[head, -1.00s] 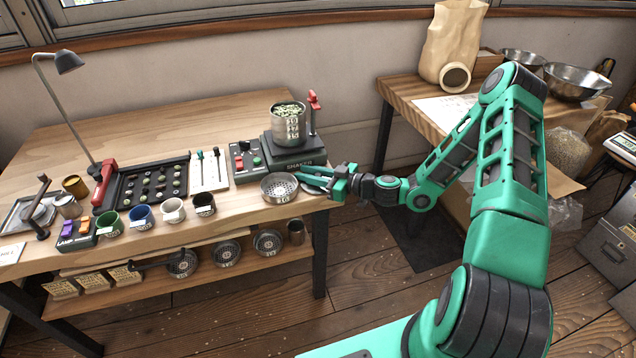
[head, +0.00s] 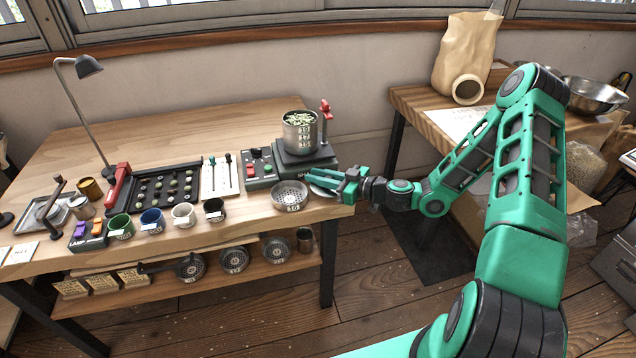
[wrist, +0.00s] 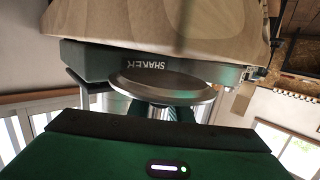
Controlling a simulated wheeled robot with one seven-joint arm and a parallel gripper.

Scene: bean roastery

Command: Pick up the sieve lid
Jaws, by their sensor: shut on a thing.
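My gripper (head: 336,187) reaches in from the right and is shut on the lid. In the wrist view the lid (wrist: 165,86) shows as a shiny round disc at my fingertips (wrist: 162,110), in front of the shaker base. The fingers partly hide it in the head view. I cannot tell whether the lid touches the tabletop.
The shaker (head: 305,158) with a steel sieve stack (head: 299,132) of green beans stands close behind. A switch panel (head: 259,166) and several cups, one black (head: 214,210), lie to the left. A second table (head: 418,104) stands back right, with floor between.

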